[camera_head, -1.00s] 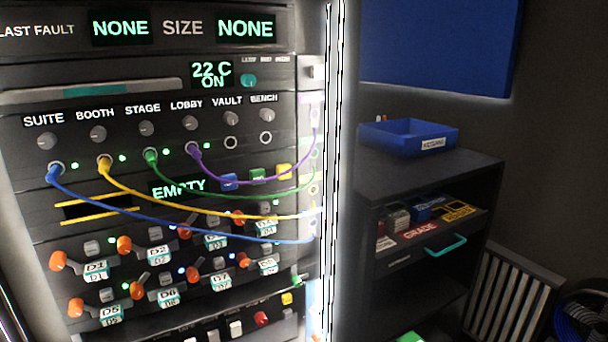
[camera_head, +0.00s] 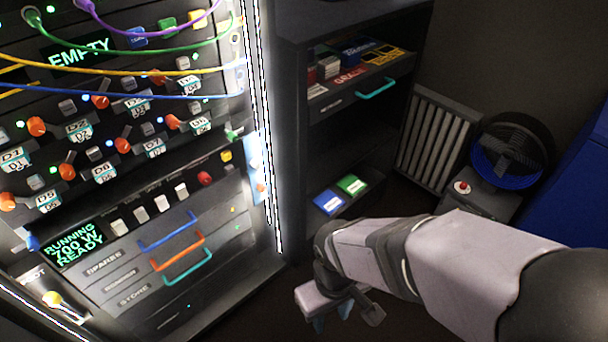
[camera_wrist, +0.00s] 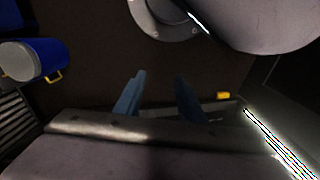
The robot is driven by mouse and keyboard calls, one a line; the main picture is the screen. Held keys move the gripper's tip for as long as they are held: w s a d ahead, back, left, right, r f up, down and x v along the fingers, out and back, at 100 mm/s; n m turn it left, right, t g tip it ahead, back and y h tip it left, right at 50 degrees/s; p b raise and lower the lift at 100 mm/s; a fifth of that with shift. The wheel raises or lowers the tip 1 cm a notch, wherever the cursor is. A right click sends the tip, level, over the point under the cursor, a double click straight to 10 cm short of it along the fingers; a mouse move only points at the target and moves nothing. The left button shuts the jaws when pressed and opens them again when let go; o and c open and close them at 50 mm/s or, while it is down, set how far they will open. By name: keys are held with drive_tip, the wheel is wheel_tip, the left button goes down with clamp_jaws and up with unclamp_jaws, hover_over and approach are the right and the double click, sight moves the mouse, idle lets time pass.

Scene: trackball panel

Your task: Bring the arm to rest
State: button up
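My arm (camera_head: 455,260) comes in from the lower right of the head view and reaches left over the dark floor. My gripper (camera_head: 332,318) is at its end, low and in front of the rack, pointing downward and partly cut by perspective. In the wrist view, two blue fingers of my gripper (camera_wrist: 160,80) stand apart with only dark floor showing between them. The gripper is open and empty. It appears to touch nothing.
The equipment rack (camera_head: 270,262) with cables, levers and coloured drawer handles stands left. A dark shelf unit (camera_head: 290,60) holds a blue box (camera_head: 329,202) and a green box (camera_head: 351,185). A ribbed radiator (camera_head: 438,140) and a fan (camera_head: 510,150) are at right. Floor around my gripper looks clear.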

drive_tip(key=w+d+r+m, duration=0.1)
drive_tip(key=w+d+m, duration=0.2)
drive_tip(key=d+m, duration=0.55)
wheel_tip(320, 180, up, 29)
drive_tip(key=d+n+p, duration=0.2)
drive_tip(key=p, duration=2.7)
drive_tip(key=shift+w, duration=0.15)
drive_tip(key=shift+d+n, duration=0.1)
drive_tip(key=shift+n, duration=0.15)
wheel_tip(320, 180, down, 64)
drive_tip(key=b, duration=6.3)
drive_tip(key=shift+r, duration=0.15)
